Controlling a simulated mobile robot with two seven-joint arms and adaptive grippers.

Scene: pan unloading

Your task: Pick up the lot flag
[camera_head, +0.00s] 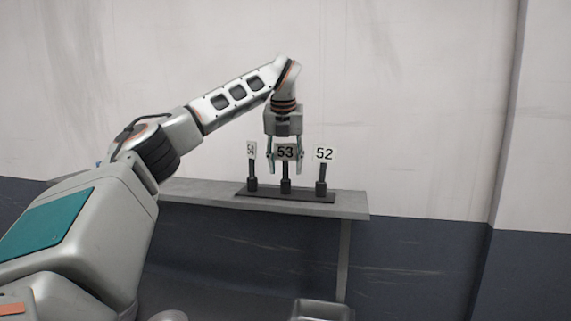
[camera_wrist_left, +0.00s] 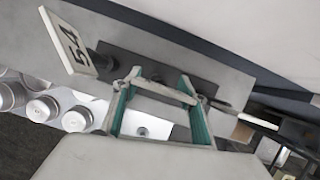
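Three small white numbered flags stand upright on dark posts in a row: flag 54 (camera_head: 252,150), flag 53 (camera_head: 285,152) and flag 52 (camera_head: 324,154). Their posts rise from a dark base strip (camera_head: 300,197) on a shelf. My left gripper (camera_head: 286,170) points down at flag 53, its fingers open at the left and right of that flag's plate. In the left wrist view the teal-padded fingers (camera_wrist_left: 160,100) are apart, and flag 54 (camera_wrist_left: 70,42) stands to their left. I cannot tell there whether either finger touches flag 53. My right gripper is not in view.
The grey shelf (camera_head: 352,205) ends just right of the flags, against a pale wall (camera_head: 420,100). Flags 54 and 52 stand close on either side of the gripper. A grey box-like thing (camera_head: 322,310) shows at the bottom edge. Several round metallic things (camera_wrist_left: 42,108) lie below the shelf.

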